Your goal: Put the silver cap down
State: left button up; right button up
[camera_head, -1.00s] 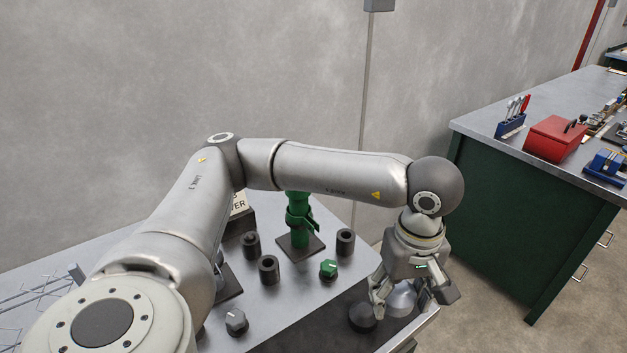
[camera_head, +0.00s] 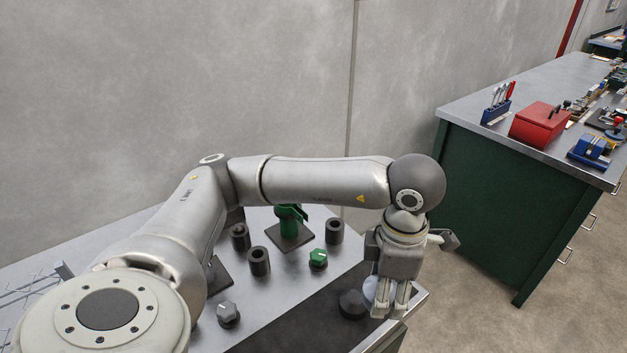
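My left gripper (camera_head: 408,284) hangs over the right end of the near metal workbench (camera_head: 330,282). Two fingers point down side by side, and the opposing finger is spread out to the right, so it looks open. The silver cap (camera_head: 369,290) shows as a pale rounded shape just left of and behind the downward fingers. It is mostly hidden; whether it touches the fingers or rests fully on the surface cannot be told. My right gripper is not in view.
A green hex piece (camera_head: 318,259), a grey hex piece (camera_head: 228,314), dark cylinders (camera_head: 260,262) and a green stand (camera_head: 290,222) occupy the bench. A second bench (camera_head: 470,205) with a red box (camera_head: 539,124) stands at right, across open floor.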

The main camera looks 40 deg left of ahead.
pick_arm(q)
jog(key=w+a+f+p, duration=0.1)
jog(key=w+f, duration=0.2)
jog(key=w, duration=0.1)
jog(key=w+a+f+p, duration=0.2)
jog(key=w, duration=0.2)
jog(key=w+a+f+p, duration=0.1)
jog(key=w+a+f, duration=0.1)
jog(key=w+f, duration=0.1)
jog(key=shift+w+f+p, duration=0.35)
jog(key=shift+w, duration=0.1)
jog(key=shift+w+a+f, duration=0.3)
jog(key=shift+w+f, duration=0.2)
jog(key=shift+f, duration=0.2)
notch_tip(320, 180, down, 2)
jog(key=shift+f+p, duration=0.15)
jog(key=shift+p, duration=0.9)
jog(key=shift+f, duration=0.3)
jog(key=shift+f, duration=0.1)
